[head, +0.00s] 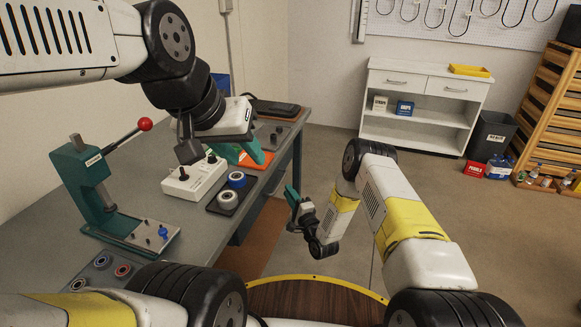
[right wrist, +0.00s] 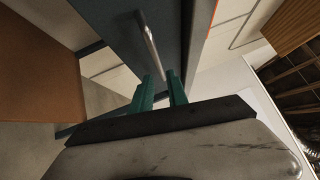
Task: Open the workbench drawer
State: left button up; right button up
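The workbench (head: 60,200) stands on the left in the head view; its drawer front is hardly visible there. In the right wrist view a dark blue-grey front (right wrist: 182,25) carries a long metal bar handle (right wrist: 150,45). My right gripper (head: 292,193) is beside the bench's right side. In the right wrist view its green fingers (right wrist: 163,80) are apart, and the near end of the handle appears between or just beyond their tips. I cannot tell whether they touch it. My left gripper (head: 247,154) hangs over the bench top, its green fingers apart, with nothing visible held.
On the bench are a green lever press (head: 88,190), a white control box (head: 195,178) and a dark tray with rolls (head: 228,197). A white cabinet (head: 425,95), a bin (head: 490,135) and a wooden rack (head: 550,110) stand behind. The floor between is clear.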

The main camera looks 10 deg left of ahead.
aim_at(281, 179)
jog(key=x, duration=0.7)
jog(key=shift+w+a+r, duration=0.1)
jog(key=shift+w+a, duration=0.15)
jog(key=shift+c, duration=0.2)
grip_shut()
dwell(1.0)
